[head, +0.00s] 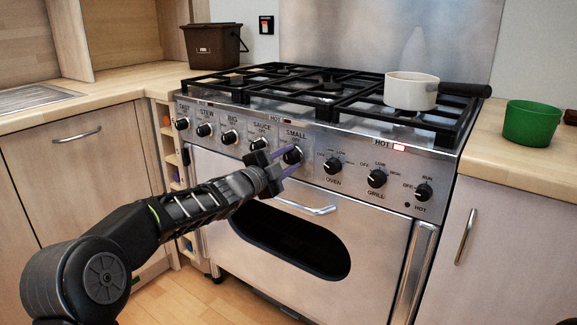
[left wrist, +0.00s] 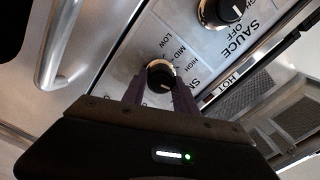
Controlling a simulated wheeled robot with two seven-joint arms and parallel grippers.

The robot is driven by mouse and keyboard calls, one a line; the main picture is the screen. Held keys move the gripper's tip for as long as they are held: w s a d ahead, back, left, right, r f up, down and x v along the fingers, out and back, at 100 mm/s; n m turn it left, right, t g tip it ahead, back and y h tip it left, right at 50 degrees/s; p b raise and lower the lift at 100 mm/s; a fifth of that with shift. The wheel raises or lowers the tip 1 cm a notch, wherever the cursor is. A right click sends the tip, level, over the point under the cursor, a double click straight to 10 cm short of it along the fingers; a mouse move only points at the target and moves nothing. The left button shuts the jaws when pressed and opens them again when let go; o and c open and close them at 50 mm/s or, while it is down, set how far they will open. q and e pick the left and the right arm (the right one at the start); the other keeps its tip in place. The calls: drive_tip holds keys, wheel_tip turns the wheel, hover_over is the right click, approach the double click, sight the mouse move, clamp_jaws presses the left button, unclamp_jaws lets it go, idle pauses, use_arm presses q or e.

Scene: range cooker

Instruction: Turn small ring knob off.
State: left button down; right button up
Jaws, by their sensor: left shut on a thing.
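The small ring knob (head: 292,155) is a round black knob with a silver rim, under the label SMALL on the cooker's front panel. My left gripper (head: 287,159) reaches it from the left, with its purple fingers on either side of the knob. In the left wrist view the knob (left wrist: 160,76) sits between the two fingers of the gripper (left wrist: 161,94), which are shut on it. A pale pointer line shows on the knob's face, but its exact setting is hard to read. My right gripper is not in view.
The sauce knob (head: 258,143) is just left of the held knob, and the oven knob (head: 334,165) is to its right. The oven door handle (head: 305,207) runs below. A white pan (head: 411,91) stands on the hob. A green bowl (head: 532,123) is on the right counter.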

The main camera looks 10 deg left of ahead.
use_arm(q)
drive_tip(key=shift+f+m+b, duration=0.15)
drive_tip(key=shift+m+b, duration=0.45)
drive_tip(key=shift+m, duration=0.7)
drive_tip(key=c, duration=1)
unclamp_jaws()
drive_tip(key=shift+o, duration=0.2)
drive_tip(key=shift+s, duration=0.15)
drive_tip(key=v, duration=0.7)
drive_tip(key=shift+s+p, duration=0.25)
drive_tip(key=shift+p, duration=0.1)
drive_tip(key=shift+a, duration=0.1)
